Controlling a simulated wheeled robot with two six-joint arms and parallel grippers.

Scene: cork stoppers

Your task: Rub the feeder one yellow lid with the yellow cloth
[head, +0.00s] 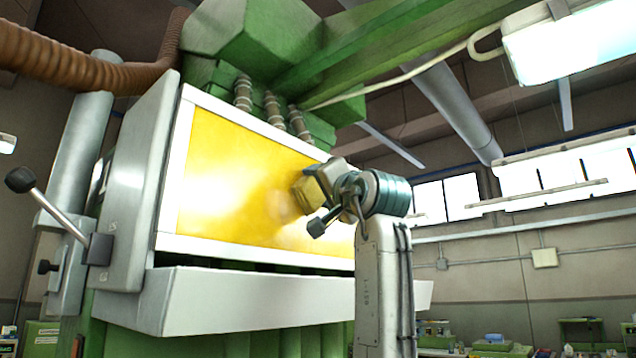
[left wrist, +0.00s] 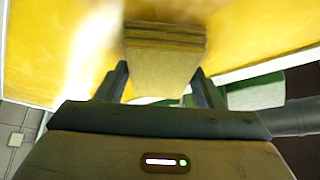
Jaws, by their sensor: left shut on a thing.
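The feeder's yellow lid (head: 235,170) is a large glossy panel in a white frame, tilted on the front of the green machine. It also fills the upper part of the left wrist view (left wrist: 60,45). My left gripper (head: 322,190) is shut on the folded yellow cloth (head: 307,198), in front of the lid's right part. In the left wrist view the layered cloth (left wrist: 163,62) sits between the fingers, its far edge at the lid's surface. I cannot tell whether it presses on the lid. A duller brownish patch shows on the lid beside the cloth. My right gripper is not in view.
A grey ledge (head: 265,300) juts out below the lid. A lever with a black knob (head: 20,180) sticks out at the left. A brown hose (head: 75,68) and green beams run overhead. Open room lies to the right, with cluttered benches far back.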

